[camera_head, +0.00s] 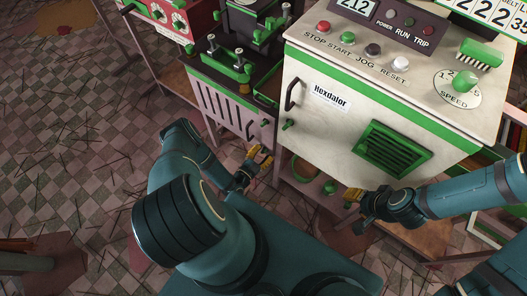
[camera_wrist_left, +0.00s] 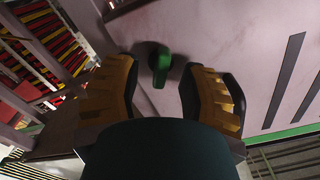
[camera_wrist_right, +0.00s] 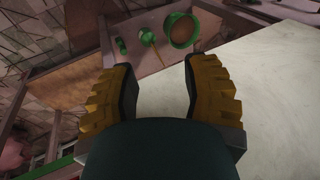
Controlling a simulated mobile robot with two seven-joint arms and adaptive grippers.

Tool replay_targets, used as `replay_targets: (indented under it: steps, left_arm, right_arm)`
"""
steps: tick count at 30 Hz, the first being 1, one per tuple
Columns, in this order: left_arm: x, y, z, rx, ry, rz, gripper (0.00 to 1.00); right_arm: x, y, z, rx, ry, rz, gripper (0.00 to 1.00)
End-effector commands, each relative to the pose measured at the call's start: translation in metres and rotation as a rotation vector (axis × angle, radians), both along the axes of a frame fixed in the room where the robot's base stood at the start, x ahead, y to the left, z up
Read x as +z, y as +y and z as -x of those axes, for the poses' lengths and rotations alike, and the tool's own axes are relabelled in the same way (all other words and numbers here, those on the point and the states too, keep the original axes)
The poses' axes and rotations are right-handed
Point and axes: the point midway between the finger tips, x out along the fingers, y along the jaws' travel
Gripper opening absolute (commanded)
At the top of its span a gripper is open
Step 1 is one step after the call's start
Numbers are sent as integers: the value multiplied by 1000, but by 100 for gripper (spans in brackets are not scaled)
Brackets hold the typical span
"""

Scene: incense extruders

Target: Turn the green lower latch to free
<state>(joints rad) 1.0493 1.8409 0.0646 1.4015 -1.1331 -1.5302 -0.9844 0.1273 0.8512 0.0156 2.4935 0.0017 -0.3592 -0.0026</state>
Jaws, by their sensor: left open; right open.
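The green lower latch (camera_wrist_left: 159,63) shows in the left wrist view on a pale panel (camera_wrist_left: 215,35) with dark slots. Its narrow end points down in that picture, between my left fingers. My left gripper (camera_wrist_left: 158,85) is open around it, with a gap on both sides; I cannot tell any contact. In the head view my left gripper (camera_head: 257,162) is in front of the slotted cabinet's lower right, and I cannot make out the latch there. My right gripper (camera_head: 352,205) is open and empty below the white cabinet's front; it also shows in the right wrist view (camera_wrist_right: 158,75).
The white cabinet (camera_head: 340,75) stands right of the slotted cabinet (camera_head: 222,108). It has a dark handle (camera_head: 292,95), another green latch (camera_head: 288,124) and a green vent (camera_head: 390,150). Green round pieces, including a ring (camera_wrist_right: 182,30), sit on a low shelf.

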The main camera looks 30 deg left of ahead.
Motion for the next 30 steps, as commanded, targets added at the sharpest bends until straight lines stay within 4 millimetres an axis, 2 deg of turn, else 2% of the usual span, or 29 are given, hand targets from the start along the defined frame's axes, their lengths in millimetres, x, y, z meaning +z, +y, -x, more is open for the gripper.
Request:
replay_targets:
  steps: [2, 3, 5, 6, 15, 24, 30]
  left_arm:
    - [0, 0, 0, 0, 0, 0, 41]
    - [0, 0, 0, 0, 0, 0, 27]
    - [0, 0, 0, 0, 0, 0, 6]
    - [0, 0, 0, 0, 0, 0, 0]
    - [0, 0, -1, 0, 1, 13, 0]
    - [0, 1, -1, 0, 19, 237, 0]
    - [1, 2, -1, 0, 24, 311, 0]
  right_arm:
    - [0, 0, 0, 0, 0, 0, 47]
    - [0, 0, 0, 0, 0, 0, 47]
    - [0, 0, 0, 0, 0, 0, 47]
    - [0, 0, 0, 0, 0, 0, 47]
    - [0, 0, 0, 0, 0, 0, 47]
    - [0, 0, 0, 0, 0, 0, 47]
    - [0, 0, 0, 0, 0, 0, 47]
